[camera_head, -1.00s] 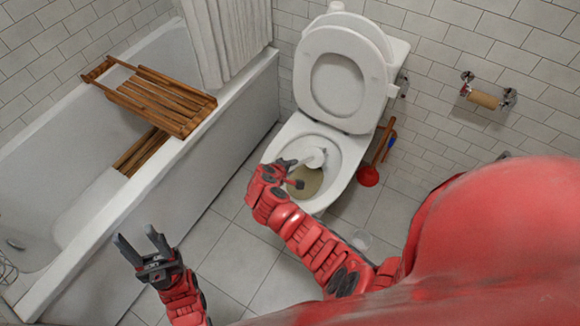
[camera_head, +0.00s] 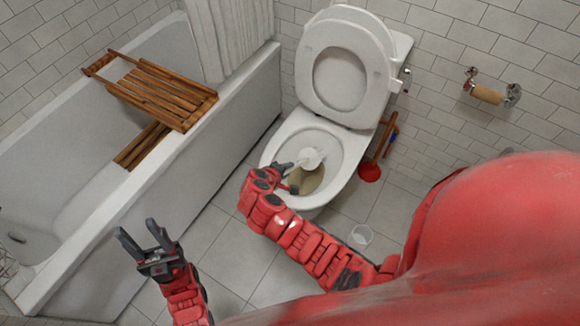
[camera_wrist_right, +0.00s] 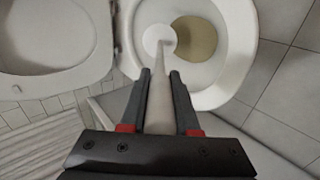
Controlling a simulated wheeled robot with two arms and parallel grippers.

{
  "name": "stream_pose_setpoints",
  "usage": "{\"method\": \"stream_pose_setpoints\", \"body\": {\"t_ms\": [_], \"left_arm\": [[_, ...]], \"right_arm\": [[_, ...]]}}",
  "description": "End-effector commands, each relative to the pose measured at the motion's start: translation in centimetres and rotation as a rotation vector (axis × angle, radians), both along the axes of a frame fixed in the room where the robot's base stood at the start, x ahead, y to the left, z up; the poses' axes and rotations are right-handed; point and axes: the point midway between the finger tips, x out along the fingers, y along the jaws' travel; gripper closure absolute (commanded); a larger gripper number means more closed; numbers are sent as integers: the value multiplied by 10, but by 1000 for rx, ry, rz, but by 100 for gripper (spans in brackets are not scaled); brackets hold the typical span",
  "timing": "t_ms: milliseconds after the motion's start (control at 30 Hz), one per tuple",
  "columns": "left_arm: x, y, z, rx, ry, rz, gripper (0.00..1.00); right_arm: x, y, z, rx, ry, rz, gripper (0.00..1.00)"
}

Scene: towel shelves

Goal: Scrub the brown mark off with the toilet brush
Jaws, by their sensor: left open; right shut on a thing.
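The toilet (camera_head: 337,170) stands with its lid and seat raised. A brownish patch (camera_head: 306,181) lies in the bottom of its bowl; it also shows in the right wrist view (camera_wrist_right: 197,40). My right gripper (camera_head: 289,177) is shut on the handle of the white toilet brush (camera_head: 312,158). In the right wrist view the handle (camera_wrist_right: 160,105) runs between the fingers (camera_wrist_right: 160,73), and the round head is inside the bowl, beside the brown patch. I cannot tell whether the head touches the bowl. My left gripper (camera_head: 137,228) is open and empty, left of the toilet above the floor.
A bathtub (camera_head: 215,125) with a wooden rack (camera_head: 165,92) is at the left. A red plunger (camera_head: 370,172) stands right of the toilet, near a clear cup-like container (camera_head: 361,235) on the floor. A paper roll holder (camera_head: 487,94) is on the wall. Tiled floor between tub and toilet is clear.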

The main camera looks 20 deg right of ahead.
Motion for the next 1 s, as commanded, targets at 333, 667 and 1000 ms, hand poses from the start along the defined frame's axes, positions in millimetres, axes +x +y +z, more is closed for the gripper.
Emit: {"method": "stream_pose_setpoints", "body": {"t_ms": [333,667,1000], "left_arm": [[0,0,8,0,0,0,50],[0,0,10,0,0,0,50],[0,0,17,0,0,0,50]], "right_arm": [[-10,15,19,-1,-4,0,100],[-13,18,23,0,-3,2,100],[-24,32,40,0,-5,1,100]]}}
